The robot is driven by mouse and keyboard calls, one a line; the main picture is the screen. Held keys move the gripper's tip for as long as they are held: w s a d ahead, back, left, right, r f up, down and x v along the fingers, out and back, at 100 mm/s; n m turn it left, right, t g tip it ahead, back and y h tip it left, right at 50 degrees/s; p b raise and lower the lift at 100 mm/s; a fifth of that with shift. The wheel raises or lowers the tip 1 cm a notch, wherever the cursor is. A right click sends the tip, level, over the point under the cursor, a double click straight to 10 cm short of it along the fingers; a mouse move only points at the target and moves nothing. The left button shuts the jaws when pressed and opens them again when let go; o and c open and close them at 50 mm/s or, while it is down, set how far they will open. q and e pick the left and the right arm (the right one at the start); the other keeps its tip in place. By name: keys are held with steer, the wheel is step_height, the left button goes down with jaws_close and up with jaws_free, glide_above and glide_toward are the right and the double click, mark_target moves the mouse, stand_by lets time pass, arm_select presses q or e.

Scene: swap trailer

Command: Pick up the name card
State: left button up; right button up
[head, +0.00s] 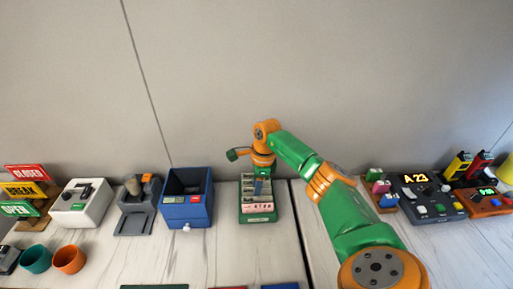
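A green card tray (258,218) stands on the table near the middle of the head view. Several pale cards (258,206) stand in rows in it, some with dark print and pinkish parts. Which of them is the name card is too small to tell. My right arm reaches in from the lower right, and its wrist is above the tray's back part. My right gripper (261,187) points down at the cards. Its fingers are too small and partly hidden to show whether they are apart or hold a card. My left gripper is not in view.
A blue open box (187,212) stands left of the tray, with a grey device (138,218) beyond it. A control panel reading A 23 (428,197) and a small rack (381,196) stand at right. Teal (36,259) and orange (69,259) cups sit at lower left.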

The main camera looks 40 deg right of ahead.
steer(key=shift+s, duration=0.1)
steer(key=shift+f, duration=0.1)
jaws_close()
stand_by(0.3)
steer(key=shift+r, duration=0.4)
step_height(320, 180, up, 10)
steer(key=shift+f+b, duration=0.15)
steer(key=shift+b, duration=0.25)
